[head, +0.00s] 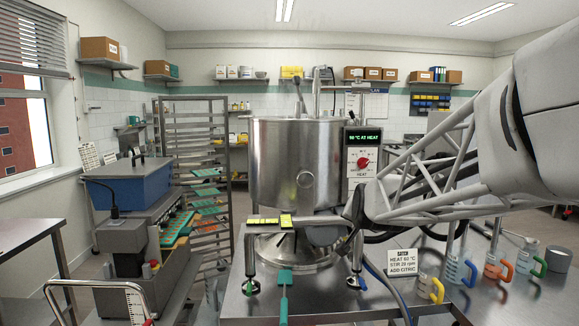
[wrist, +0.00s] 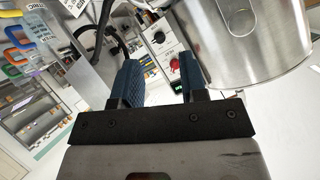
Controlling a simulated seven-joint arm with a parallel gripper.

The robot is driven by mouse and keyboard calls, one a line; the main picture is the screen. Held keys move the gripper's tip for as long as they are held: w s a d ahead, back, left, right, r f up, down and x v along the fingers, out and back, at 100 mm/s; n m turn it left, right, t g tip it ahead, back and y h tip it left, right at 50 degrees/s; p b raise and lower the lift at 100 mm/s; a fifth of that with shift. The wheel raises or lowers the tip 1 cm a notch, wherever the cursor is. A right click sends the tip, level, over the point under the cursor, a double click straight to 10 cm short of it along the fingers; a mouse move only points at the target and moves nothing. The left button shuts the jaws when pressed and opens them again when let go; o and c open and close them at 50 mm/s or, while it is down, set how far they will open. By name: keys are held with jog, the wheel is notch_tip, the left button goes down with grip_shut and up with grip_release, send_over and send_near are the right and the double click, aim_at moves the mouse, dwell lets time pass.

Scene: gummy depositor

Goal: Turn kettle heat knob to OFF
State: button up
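The steel kettle (head: 297,165) stands in the middle of the head view. A pale control box (head: 362,153) on its right side carries a green display about heat and, below it, the red heat knob (head: 363,162). In the wrist view the red knob (wrist: 175,65) shows upside down, beyond and between my two blue fingers. My gripper (wrist: 161,68) is open and empty, its fingers apart and not around the knob. In the head view my gripper (head: 356,206) is below the box, dark and partly hard to make out. The knob's exact pointer setting is too small to read.
A white recipe card (head: 403,262) stands on the steel table in front. Several beakers with coloured handles (head: 497,264) stand at the right. A small steel platform with yellow pieces (head: 270,222) is before the kettle. A blue depositor machine (head: 128,182) and tray rack are left.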

jog(key=w+d+r+m+t+h, duration=0.1)
jog(key=w+d+r+t, duration=0.1)
jog(key=w, duration=0.5)
jog(key=w+d+r+m+t+h, duration=0.1)
jog(key=w+d+m+t, duration=0.1)
jog(key=w, duration=0.4)
jog(key=m+t+h, duration=0.3)
jog(key=m+t, duration=0.1)
send_near(364, 165)
jog(key=shift+x, duration=0.8)
jog(key=shift+w, duration=0.15)
jog(key=shift+x, duration=3.75)
grip_shut()
